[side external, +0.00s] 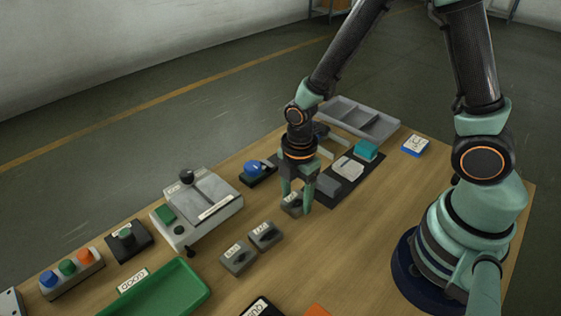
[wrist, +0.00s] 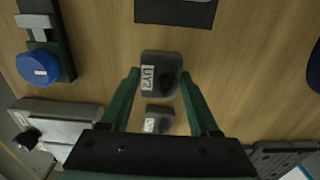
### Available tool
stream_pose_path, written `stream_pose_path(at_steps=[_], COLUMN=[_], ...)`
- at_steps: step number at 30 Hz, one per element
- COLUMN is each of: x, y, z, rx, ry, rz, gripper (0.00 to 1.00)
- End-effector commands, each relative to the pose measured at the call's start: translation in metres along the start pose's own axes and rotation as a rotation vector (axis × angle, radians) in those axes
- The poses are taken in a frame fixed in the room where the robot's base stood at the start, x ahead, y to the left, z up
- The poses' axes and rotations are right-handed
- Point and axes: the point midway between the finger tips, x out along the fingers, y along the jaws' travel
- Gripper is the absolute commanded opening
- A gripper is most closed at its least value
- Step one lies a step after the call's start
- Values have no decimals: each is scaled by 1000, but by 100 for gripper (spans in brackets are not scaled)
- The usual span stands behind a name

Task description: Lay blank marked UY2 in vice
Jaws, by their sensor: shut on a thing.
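The blank marked UY2 (wrist: 161,75) is a dark grey block with a white label, readable in the wrist view. My gripper (wrist: 160,78) is shut on it, one finger at each side. In the side view my gripper (side external: 295,206) points down and the blank (side external: 290,203) shows between its fingers, at or just above the table. Two similar grey blanks (side external: 265,235) (side external: 238,257) lie nearer the camera; their labels are too small to read. A grey fixture (side external: 226,207) with a black knob and a green block stands to the left; I cannot tell surely that it is the vice.
A blue-knobbed device (side external: 257,170) stands behind and left of my gripper. A dark mat (side external: 345,187) with pale parts and a grey divided tray (side external: 389,125) lie behind. A green tray (side external: 165,296) and a button box (side external: 70,275) are at front left.

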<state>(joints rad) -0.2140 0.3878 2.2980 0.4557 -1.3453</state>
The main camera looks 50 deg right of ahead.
Motion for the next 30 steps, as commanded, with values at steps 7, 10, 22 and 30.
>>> stream_pose_path(at_steps=[7, 10, 22, 30], x=[-14, -19, -40, -53], y=[1, 1, 1, 1], z=[0, 0, 0, 0], rx=[0, 0, 0, 0], ry=[1, 1, 1, 1], rz=[4, 3, 4, 3], gripper=[0, 0, 0, 0])
